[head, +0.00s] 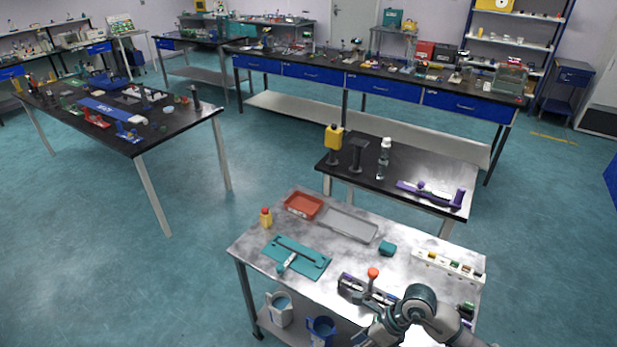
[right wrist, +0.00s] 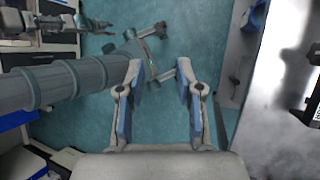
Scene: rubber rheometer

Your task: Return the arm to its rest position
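My right arm (head: 418,303) comes in at the bottom right of the head view, bent in front of the near edge of the metal table. My right gripper (right wrist: 159,68) shows in the right wrist view with its two fingers apart and nothing between them. It is over teal floor, beside a table edge on the right of that view. In the head view its fingertips are hard to make out. My left gripper cannot be made out in either view.
The metal table (head: 240,247) carries a red tray (head: 303,206), a grey tray (head: 348,224), a teal fixture (head: 297,257), a red-knobbed device (head: 373,273) and a white rack (head: 449,264). Mugs (head: 279,309) stand on its lower shelf. The floor (head: 190,280) at left is clear.

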